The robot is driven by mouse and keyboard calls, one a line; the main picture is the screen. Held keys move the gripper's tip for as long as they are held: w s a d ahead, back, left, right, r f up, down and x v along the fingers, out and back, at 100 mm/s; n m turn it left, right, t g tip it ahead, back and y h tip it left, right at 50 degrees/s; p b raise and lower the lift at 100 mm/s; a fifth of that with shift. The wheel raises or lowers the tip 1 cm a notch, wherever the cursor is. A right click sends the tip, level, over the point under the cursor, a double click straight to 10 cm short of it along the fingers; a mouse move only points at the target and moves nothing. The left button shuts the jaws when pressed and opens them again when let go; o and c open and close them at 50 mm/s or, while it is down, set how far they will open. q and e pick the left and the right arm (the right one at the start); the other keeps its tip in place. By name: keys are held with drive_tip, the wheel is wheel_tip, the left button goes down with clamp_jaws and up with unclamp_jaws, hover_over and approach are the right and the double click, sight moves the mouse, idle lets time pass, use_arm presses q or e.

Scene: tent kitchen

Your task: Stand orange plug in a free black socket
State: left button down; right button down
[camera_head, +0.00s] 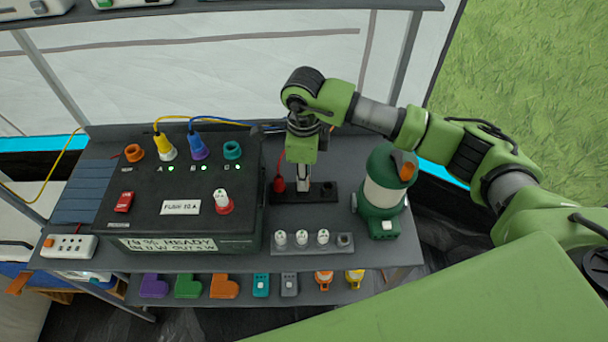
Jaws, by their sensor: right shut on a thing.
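My right gripper (303,180) points straight down over the black socket strip (328,199) behind the front edge of the table. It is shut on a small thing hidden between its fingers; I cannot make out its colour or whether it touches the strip. A round socket at the strip's right end looks empty. A red plug (279,185) stands at the strip's left end. An orange plug-like piece (324,279) is on the lower shelf, beside a yellow one (355,278). My left gripper is not in view.
A dark power box (180,190) with coloured sockets and plugs stands left of the gripper. A grey strip (290,249) with white plugs lies in front. A green lantern (381,194) stands close on the right. A white socket strip (68,246) is at far left.

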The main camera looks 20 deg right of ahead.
drive_tip(key=shift+f+b, duration=0.3)
drive_tip(key=shift+f, duration=0.1)
drive_tip(key=c, duration=1.8)
unclamp_jaws()
drive_tip(key=shift+c, duration=0.2)
